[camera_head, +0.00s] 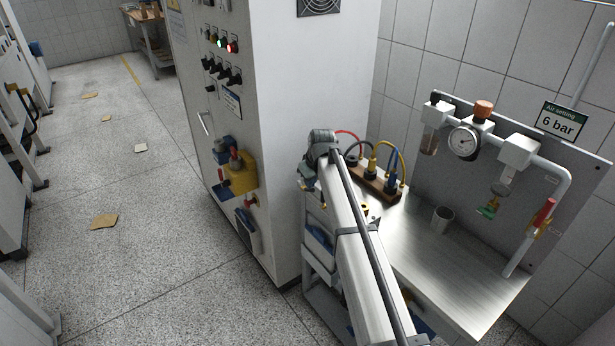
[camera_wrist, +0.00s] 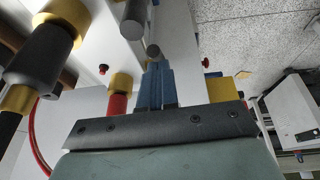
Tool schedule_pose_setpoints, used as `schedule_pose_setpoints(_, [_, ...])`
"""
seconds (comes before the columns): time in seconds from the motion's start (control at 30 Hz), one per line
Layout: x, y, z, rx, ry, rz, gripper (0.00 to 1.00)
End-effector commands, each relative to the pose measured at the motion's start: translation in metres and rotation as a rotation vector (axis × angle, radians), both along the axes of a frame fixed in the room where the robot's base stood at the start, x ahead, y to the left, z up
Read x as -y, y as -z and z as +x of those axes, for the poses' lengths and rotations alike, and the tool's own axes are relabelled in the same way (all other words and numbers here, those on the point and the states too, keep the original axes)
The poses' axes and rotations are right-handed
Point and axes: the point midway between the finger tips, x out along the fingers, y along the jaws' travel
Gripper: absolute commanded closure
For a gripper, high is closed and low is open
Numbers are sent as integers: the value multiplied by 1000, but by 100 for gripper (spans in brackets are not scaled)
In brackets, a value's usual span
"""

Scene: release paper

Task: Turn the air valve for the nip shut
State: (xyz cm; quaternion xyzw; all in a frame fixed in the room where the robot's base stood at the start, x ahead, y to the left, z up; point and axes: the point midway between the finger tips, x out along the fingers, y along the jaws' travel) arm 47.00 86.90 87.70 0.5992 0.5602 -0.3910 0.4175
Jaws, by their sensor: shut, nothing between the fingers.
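A valve with a red lever (camera_head: 544,212) sits on the downward pipe at the right of the grey wall panel. Its lever lies roughly along the pipe. A small green-handled fitting (camera_head: 488,209) hangs below a white block on the same air line. No readable label tells which one serves the nip. My gripper shows in the wrist view, its blue-grey fingers (camera_wrist: 155,88) together and empty. It faces coloured connectors and the white cabinet. In the head view my arm reaches up to the cabinet corner, well left of both valves, and the fingertips are hidden.
A metal bench (camera_head: 440,265) carries a grey cup (camera_head: 442,219) and a wooden block (camera_head: 374,183) with coloured cable plugs. The white cabinet (camera_head: 310,90) stands close left of my arm.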

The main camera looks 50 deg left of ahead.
Motion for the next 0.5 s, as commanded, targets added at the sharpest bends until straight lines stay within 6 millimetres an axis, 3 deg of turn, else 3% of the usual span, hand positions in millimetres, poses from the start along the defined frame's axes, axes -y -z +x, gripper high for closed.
schedule_pose_setpoints(0.13, [11,6,-1,0,1,94,100])
schedule_pose_setpoints(0.5, [15,14,0,0,-1,92,100])
